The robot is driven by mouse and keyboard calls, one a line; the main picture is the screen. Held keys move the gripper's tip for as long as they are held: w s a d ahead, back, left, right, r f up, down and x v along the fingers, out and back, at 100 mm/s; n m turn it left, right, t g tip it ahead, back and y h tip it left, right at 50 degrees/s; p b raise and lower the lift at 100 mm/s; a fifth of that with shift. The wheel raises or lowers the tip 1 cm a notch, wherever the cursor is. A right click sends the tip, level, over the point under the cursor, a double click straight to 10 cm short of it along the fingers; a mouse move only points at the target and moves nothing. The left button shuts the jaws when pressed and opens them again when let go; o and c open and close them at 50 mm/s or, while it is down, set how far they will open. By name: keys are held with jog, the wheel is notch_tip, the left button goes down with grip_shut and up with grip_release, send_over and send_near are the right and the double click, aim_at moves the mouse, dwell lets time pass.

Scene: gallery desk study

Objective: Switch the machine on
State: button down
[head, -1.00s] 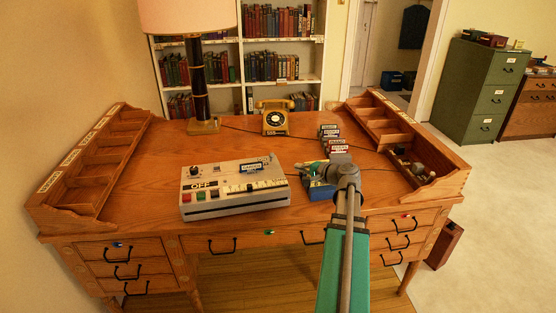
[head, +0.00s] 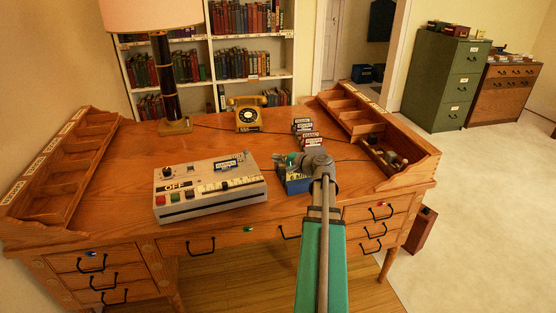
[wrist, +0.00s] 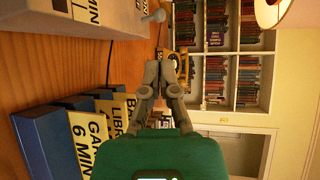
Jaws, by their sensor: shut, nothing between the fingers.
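The machine (head: 210,186) is a pale grey box on the desk, left of my arm. Its front has a black dial, an "OFF" label, red and green buttons and a row of light keys. A blue-framed label sits on its top. Part of the machine shows at the upper left of the wrist view (wrist: 112,14), with a small grey knob or lever (wrist: 153,17) at its end. My gripper (wrist: 168,58) is shut and empty, apart from the machine and to its right. In the head view my wrist hides most of the gripper.
A blue box of cards (head: 293,184) stands by my wrist; its labelled cards show in the wrist view (wrist: 108,112). Small labelled boxes (head: 305,133), a yellow telephone (head: 246,114) and a lamp (head: 166,85) stand behind. The desk (head: 135,165) is bare left of the machine.

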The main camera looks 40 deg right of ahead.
aim_at(246, 154)
jog(key=b+x, duration=0.2)
jog(key=x, duration=1)
